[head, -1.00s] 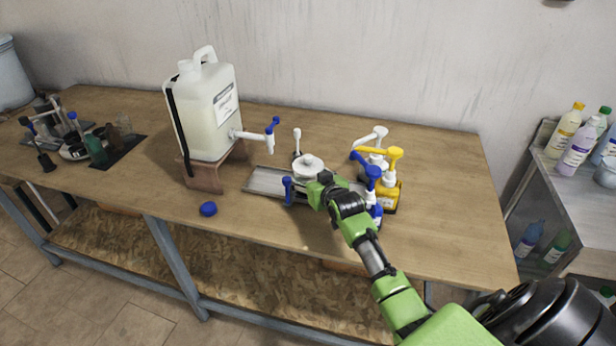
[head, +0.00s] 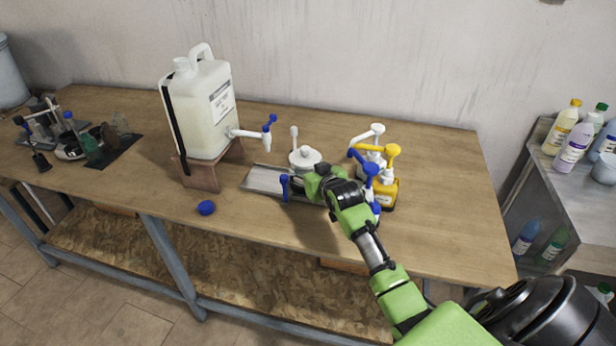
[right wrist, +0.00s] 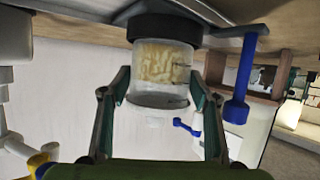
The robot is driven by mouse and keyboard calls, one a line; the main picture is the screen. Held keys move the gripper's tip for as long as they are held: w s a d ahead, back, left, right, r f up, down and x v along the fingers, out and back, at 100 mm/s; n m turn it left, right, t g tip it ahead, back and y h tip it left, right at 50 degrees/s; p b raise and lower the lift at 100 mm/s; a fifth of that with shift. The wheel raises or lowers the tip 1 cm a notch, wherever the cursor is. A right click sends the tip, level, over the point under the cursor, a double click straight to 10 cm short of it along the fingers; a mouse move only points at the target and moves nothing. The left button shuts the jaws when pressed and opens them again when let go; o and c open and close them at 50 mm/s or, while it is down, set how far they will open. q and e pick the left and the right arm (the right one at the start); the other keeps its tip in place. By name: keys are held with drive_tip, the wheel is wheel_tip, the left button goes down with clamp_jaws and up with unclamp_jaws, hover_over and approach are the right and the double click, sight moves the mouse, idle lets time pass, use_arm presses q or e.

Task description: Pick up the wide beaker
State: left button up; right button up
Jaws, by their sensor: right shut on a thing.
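The wide beaker (right wrist: 162,72) is a clear, broad vessel between the two fingers in the right wrist view, where the scene appears upside down. Pale beige shows in or through its glass. My right gripper (right wrist: 160,105) is shut on it, one finger on each side. In the head view my right gripper (head: 314,182) is at the metal tray (head: 262,180). A white round top (head: 304,157) shows just beyond the fingers; most of the vessel below is hidden. I cannot tell whether its base is clear of the tray. My left gripper is not in view.
A large white jug (head: 206,108) with a blue-handled tap stands on a wooden stand (head: 197,174) to the left. Pump bottles, one yellow (head: 386,190), stand close right of my gripper. A blue cap (head: 206,208) lies near the front edge. The table's right side is clear.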

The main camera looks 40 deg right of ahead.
drive_tip(key=s+r, duration=0.1)
drive_tip(key=r, duration=0.1)
drive_tip(key=s+a+r, duration=0.1)
drive_tip(key=r, duration=0.1)
drive_tip(key=s+a+r, duration=0.1)
drive_tip(key=r, duration=0.1)
drive_tip(key=shift+s+r, duration=0.25)
drive_tip(key=shift+s, duration=0.15)
drive_tip(key=a+b+v, duration=0.1)
drive_tip(key=a+v, duration=0.1)
drive_tip(key=v, duration=0.8)
drive_tip(key=shift+w+a+r+b, duration=0.15)
drive_tip(key=shift+r+b, duration=0.15)
drive_tip(key=shift+r, duration=0.05)
